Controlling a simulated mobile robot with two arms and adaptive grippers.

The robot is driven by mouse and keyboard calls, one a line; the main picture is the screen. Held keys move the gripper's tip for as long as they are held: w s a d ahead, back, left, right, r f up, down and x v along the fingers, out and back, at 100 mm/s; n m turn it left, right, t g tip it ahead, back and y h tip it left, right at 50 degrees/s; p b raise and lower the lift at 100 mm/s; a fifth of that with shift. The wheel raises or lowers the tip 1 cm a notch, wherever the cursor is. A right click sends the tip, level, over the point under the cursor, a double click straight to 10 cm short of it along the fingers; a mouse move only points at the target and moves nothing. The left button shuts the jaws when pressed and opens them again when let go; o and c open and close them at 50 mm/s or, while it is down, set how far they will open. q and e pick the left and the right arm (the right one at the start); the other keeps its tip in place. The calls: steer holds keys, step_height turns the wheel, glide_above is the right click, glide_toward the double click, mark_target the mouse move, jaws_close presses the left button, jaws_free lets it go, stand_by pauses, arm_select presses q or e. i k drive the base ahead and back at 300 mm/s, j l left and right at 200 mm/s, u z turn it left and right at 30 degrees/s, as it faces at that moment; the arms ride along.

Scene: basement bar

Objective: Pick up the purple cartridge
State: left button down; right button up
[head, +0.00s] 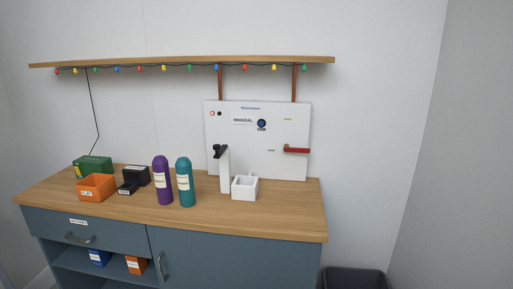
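The purple cartridge (162,183) stands upright on the wooden counter (275,217), near its middle. It has a rounded top and a pale label on its front. A teal cartridge (185,185) of similar shape stands close beside it on the right. Neither of my grippers is in the head view, and nothing touches the purple cartridge from above.
An orange bin (96,188), a green box (93,165) and black containers (136,175) stand left of the cartridges. A white panel (258,140) with a red lever (297,150) and a white square cup (245,188) are to the right. A shelf (180,62) with lights hangs above.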

mark_target(160, 166)
steer(key=i+j+z, duration=0.15)
steer(key=i, duration=0.3)
steer(key=i+j+z, duration=0.15)
steer(key=i, duration=0.25)
